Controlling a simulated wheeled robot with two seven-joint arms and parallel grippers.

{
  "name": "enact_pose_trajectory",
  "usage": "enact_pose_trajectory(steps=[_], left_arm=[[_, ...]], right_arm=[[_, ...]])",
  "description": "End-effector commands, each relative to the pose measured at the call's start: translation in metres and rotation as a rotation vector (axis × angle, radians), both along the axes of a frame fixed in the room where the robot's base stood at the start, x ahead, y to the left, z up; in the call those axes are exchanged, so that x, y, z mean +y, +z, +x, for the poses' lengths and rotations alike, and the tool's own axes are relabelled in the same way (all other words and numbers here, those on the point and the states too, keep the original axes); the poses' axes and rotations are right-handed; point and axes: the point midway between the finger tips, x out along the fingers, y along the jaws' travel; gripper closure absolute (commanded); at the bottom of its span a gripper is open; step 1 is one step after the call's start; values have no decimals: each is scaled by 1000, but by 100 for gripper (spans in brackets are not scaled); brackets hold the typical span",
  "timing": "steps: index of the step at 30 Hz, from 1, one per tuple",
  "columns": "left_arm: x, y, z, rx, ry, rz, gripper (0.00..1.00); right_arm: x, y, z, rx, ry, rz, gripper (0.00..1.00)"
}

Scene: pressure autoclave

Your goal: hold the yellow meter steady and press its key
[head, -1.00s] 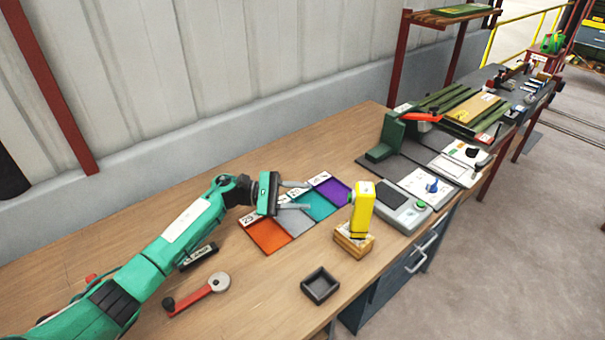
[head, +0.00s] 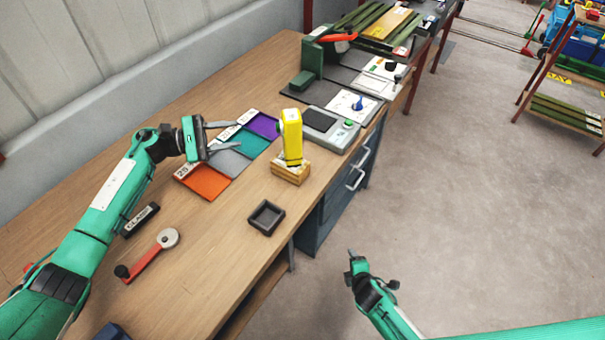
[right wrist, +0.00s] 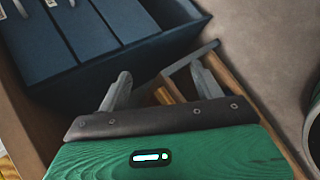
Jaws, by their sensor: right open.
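The yellow meter (head: 292,140) stands upright in a wooden block (head: 290,174) on the bench in the head view. A small green spot, possibly its key, shows at its left edge. My left gripper (head: 236,135) is open and empty over the coloured mats, left of the meter and apart from it. My right gripper (head: 354,262) is low over the floor, beyond the bench's front edge and well below and right of the meter. In the right wrist view its two fingers (right wrist: 162,82) are spread, with nothing between them. The meter is not in that view.
A dark square tray (head: 266,217) sits in front of the meter. A grey device with a green button (head: 324,127) stands just behind it. A red crank (head: 150,254) and a black labelled block (head: 140,219) lie near my left arm. Blue drawers (head: 340,185) are under the bench.

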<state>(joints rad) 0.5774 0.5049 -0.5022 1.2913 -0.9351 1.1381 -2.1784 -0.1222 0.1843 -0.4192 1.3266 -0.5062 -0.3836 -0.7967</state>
Motion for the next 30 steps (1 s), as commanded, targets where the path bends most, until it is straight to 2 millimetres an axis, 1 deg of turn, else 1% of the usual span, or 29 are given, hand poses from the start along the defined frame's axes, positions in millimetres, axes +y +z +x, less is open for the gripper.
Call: enact_pose_trajectory(steps=[1, 2, 3, 5, 6, 8, 9, 10, 11, 12, 15, 18, 21, 24, 27, 30], left_arm=[[0, 0, 0, 0, 0, 0, 64], [0, 0, 0, 0, 0, 0, 64], [0, 0, 0, 0, 0, 0, 64], [0, 0, 0, 0, 0, 0, 64], [0, 0, 0, 0, 0, 0, 64], [0, 0, 0, 0, 0, 0, 64], [0, 0, 0, 0, 0, 0, 64], [0, 0, 0, 0, 0, 0, 64], [0, 0, 0, 0, 0, 0, 64], [0, 0, 0, 0, 0, 0, 64], [0, 0, 0, 0, 0, 0, 64], [0, 0, 0, 0, 0, 0, 64], [0, 0, 0, 0, 0, 0, 64], [0, 0, 0, 0, 0, 0, 64], [0, 0, 0, 0, 0, 0, 64], [0, 0, 0, 0, 0, 0, 64]], right_arm=[[8, 26, 18, -61, 56, -51, 33], [13, 41, 26, -96, 90, -85, 33], [19, 62, 37, -142, 133, -132, 33], [29, 94, 52, -213, 192, -205, 33], [35, 115, 61, -261, 229, -255, 33], [44, 148, 72, -334, 280, -331, 33], [50, 170, 78, -383, 310, -386, 33], [55, 187, 81, -419, 333, -427, 33], [61, 204, 84, -455, 357, -471, 33], [69, 227, 88, -504, 384, -535, 33], [91, 274, 89, -600, 452, -715, 33], [110, 306, 87, -658, 506, -886, 33], [128, 331, 83, -697, 548, -1042, 33], [141, 351, 78, -723, 576, -1178, 33], [150, 366, 74, -737, 594, -1282, 33], [156, 376, 72, -745, 604, -1352, 33]])
